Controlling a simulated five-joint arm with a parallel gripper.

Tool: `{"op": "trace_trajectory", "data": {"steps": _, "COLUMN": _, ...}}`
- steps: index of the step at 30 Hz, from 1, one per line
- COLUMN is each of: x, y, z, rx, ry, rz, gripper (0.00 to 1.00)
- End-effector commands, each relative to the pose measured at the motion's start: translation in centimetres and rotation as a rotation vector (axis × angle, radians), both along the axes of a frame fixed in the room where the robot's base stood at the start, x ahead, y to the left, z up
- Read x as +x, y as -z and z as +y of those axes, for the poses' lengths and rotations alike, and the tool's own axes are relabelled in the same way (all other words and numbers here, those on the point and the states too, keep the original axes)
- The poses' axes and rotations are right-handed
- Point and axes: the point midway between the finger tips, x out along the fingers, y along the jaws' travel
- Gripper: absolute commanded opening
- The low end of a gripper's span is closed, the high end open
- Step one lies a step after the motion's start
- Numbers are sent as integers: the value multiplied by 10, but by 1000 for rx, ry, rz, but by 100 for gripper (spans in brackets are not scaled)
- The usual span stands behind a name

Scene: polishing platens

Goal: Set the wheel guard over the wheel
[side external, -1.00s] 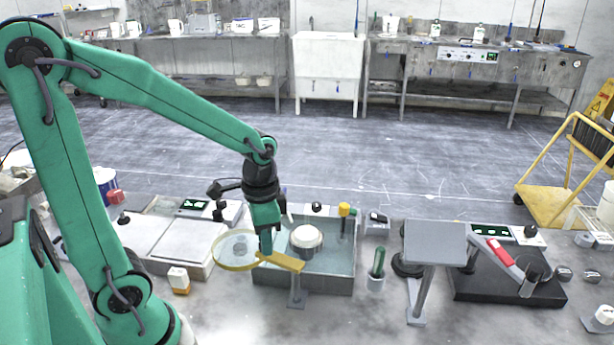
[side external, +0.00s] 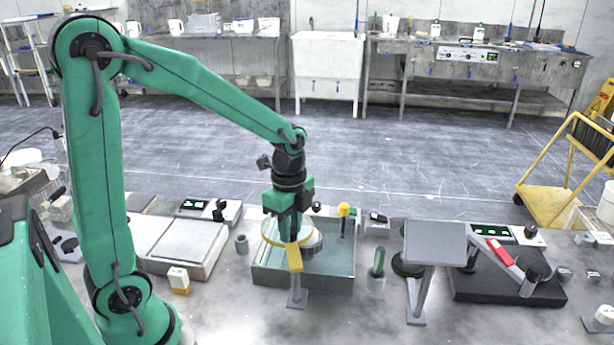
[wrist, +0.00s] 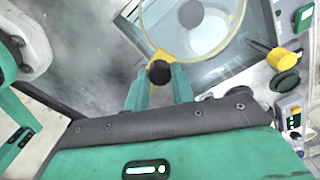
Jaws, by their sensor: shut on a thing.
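The wheel guard, a clear disc in a yellow ring with a yellow arm (side external: 294,258), is held by my gripper (side external: 291,238). The pale round wheel (side external: 316,242) sits in the grey basin (side external: 265,276). In the side view the ring lies at the left of the wheel and overlaps part of it. In the wrist view my gripper (wrist: 160,84) is shut by a black knob on the guard's yellow arm (wrist: 167,56). There the wheel (wrist: 207,34) shows through the clear disc, off its centre. The height gap cannot be judged.
A grey post (side external: 297,292) stands at the basin's front, below the yellow arm. A yellow-topped fitting (side external: 343,210) rises at the basin's back right. A green-handled tool in a cup (side external: 377,268) and a tilted grey plate on a stand (side external: 434,243) stand to the right.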

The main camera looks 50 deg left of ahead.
Motion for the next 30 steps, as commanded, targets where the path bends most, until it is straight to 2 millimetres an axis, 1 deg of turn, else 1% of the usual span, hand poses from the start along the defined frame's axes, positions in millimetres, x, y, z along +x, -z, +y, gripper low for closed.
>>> {"op": "trace_trajectory", "data": {"steps": 1, "x": 4, "y": -1, "z": -2, "rx": 1, "ry": 45, "rz": -5, "gripper": 0}}
{"op": "trace_trajectory", "data": {"steps": 6, "x": 12, "y": -1, "z": -7, "rx": 0, "ry": 178, "rz": -4, "gripper": 0}}
{"op": "trace_trajectory", "data": {"steps": 12, "x": 18, "y": -1, "z": -12, "rx": 0, "ry": 285, "rz": -5, "gripper": 0}}
{"op": "trace_trajectory", "data": {"steps": 18, "x": 20, "y": -1, "z": -14, "rx": 0, "ry": 333, "rz": -4, "gripper": 0}}
{"op": "trace_trajectory", "data": {"steps": 30, "x": 21, "y": -2, "z": -15, "rx": 1, "ry": 345, "rz": -6, "gripper": 0}}
